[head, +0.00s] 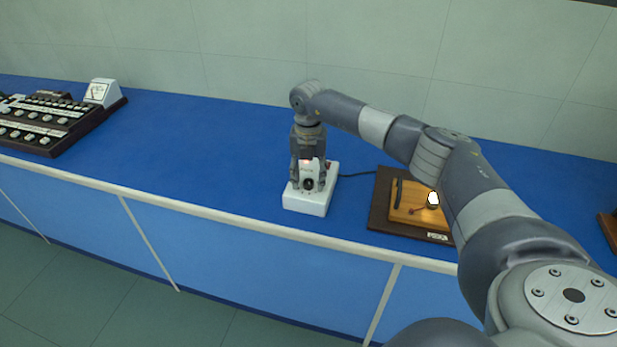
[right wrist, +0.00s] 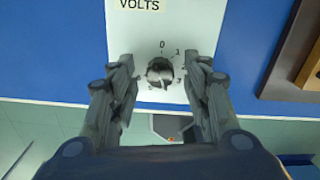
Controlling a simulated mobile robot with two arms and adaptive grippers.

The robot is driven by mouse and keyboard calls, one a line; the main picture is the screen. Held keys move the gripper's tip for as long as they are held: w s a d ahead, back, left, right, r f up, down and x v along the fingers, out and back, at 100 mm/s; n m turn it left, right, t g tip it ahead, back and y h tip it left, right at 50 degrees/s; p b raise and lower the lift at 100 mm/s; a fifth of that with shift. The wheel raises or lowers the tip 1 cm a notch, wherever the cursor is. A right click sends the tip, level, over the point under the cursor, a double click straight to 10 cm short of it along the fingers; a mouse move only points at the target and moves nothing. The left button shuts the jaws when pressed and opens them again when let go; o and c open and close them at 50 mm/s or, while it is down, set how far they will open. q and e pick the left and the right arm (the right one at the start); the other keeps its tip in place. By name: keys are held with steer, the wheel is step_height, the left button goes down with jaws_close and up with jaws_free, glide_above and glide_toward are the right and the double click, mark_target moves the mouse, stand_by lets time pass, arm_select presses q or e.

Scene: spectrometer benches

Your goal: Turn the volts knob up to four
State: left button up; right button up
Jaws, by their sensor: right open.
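The white volts box (head: 306,205) stands near the front edge of the blue bench. In the right wrist view the box (right wrist: 140,35) carries the label VOLTS and a round knob (right wrist: 160,72) with numbers around it. The 0 and 1 are readable above the knob; lower numbers are partly hidden or blurred. I cannot tell which number the knob points to. My right gripper (right wrist: 162,76) is open, pointing down, with one finger on each side of the knob and gaps visible. In the head view the gripper (head: 309,172) is over the box. My left gripper is out of view.
A dark board with a wooden panel and a small glowing lamp (head: 433,199) sits right of the box, below my right arm. A cable runs from the box toward it. A dark multi-knob unit (head: 45,120) is far left. The bench between is clear.

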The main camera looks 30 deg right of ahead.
mark_target(308, 181)
step_height(308, 181, up, 12)
stand_by(0.6)
